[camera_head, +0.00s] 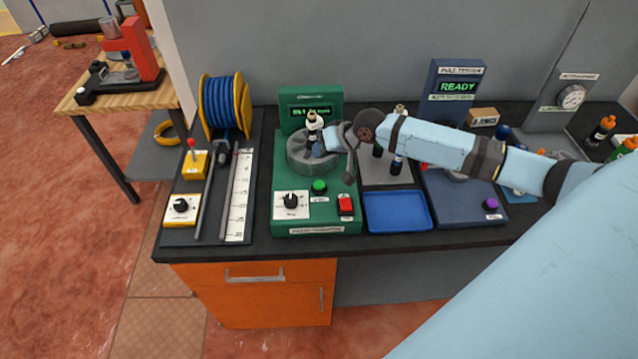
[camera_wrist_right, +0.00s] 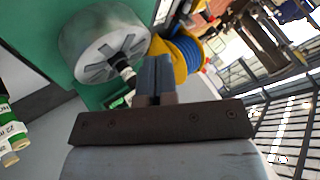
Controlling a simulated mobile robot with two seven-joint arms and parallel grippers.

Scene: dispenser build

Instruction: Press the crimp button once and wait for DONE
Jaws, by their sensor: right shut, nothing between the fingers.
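The green crimping machine (camera_head: 282,180) stands on the bench with a small lit display (camera_head: 311,111) whose text I cannot read clearly. Its round grey crimp head (camera_head: 302,160) shows slots in the right wrist view (camera_wrist_right: 105,45). On its front are a green button (camera_head: 319,187), a red button (camera_head: 345,205) and a black knob (camera_head: 291,200); the button labels are too small to read. A black-and-white fitting (camera_head: 313,125) stands up at the crimp head. My right gripper (camera_head: 322,146) is shut and empty over the crimp head, behind the buttons; its fingers (camera_wrist_right: 156,80) are together. My left gripper is not in view.
A blue hose reel (camera_head: 225,104) and a ruler strip (camera_head: 239,195) stand left of the machine. A blue tray (camera_head: 397,212) lies right of it. Further right is a pull tester (camera_head: 458,82) reading READY. My right arm crosses above the bench's right side.

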